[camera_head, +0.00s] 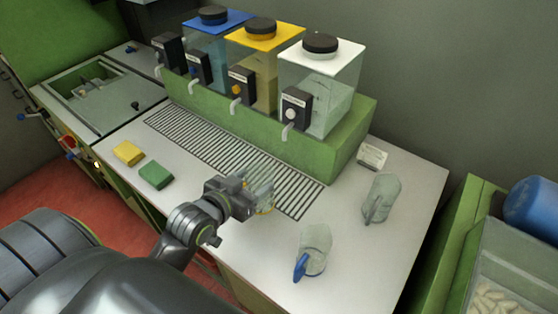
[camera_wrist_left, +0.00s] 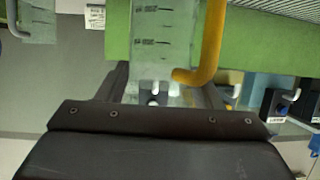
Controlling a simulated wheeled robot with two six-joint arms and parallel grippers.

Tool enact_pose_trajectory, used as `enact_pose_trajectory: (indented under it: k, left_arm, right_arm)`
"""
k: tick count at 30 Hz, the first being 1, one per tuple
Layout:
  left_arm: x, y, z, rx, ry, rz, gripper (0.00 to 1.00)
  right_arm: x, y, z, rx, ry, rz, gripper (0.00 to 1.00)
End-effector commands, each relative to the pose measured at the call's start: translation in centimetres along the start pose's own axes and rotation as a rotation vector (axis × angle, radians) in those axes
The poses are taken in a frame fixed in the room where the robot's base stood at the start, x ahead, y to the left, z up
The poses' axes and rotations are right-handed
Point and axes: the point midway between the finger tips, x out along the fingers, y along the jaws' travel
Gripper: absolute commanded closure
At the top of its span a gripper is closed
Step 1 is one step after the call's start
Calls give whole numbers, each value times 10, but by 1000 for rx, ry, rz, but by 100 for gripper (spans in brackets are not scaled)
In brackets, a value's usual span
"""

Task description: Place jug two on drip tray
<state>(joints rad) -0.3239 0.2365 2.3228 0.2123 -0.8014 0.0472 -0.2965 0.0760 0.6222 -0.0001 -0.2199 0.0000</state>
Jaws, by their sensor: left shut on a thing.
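A clear jug (camera_head: 262,182) with a yellow handle is held in my left gripper (camera_head: 246,198), over the front edge of the drip tray (camera_head: 306,198), a long slotted grille. I cannot tell whether the jug touches the grille. In the left wrist view the jug (camera_wrist_left: 160,40) shows dark level marks, with its yellow handle (camera_wrist_left: 208,45) to the right. The gripper is shut on it, and its fingers partly hide it. A clear jug with a blue handle (camera_head: 314,245) and one with a grey handle (camera_head: 381,197) stand on the counter to the right. My right gripper is not in view.
A green stand (camera_head: 345,145) with several tap dispensers runs behind the tray. A yellow sponge (camera_head: 128,153) and a green sponge (camera_head: 156,175) lie at left. A small card (camera_head: 372,156) stands at right. The counter (camera_head: 345,285) is clear near the front right.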

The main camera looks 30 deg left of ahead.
Motion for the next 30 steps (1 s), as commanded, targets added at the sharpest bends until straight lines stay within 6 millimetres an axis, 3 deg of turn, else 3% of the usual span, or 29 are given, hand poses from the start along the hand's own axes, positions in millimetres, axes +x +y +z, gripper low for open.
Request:
enact_pose_trajectory:
  k: [1,9,13,20,30]
  left_arm:
    - [12,0,-10,-2,3,1,76]
    - [73,0,-34,0,0,0,76]
    - [95,0,-41,1,-1,0,76]
    - [110,0,-42,0,-3,0,76]
    - [122,0,-12,0,-2,-1,76]
  right_arm:
    - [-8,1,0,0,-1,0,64]
    - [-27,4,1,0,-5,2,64]
    - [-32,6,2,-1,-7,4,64]
    - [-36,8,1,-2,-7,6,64]
    - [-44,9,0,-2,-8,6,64]
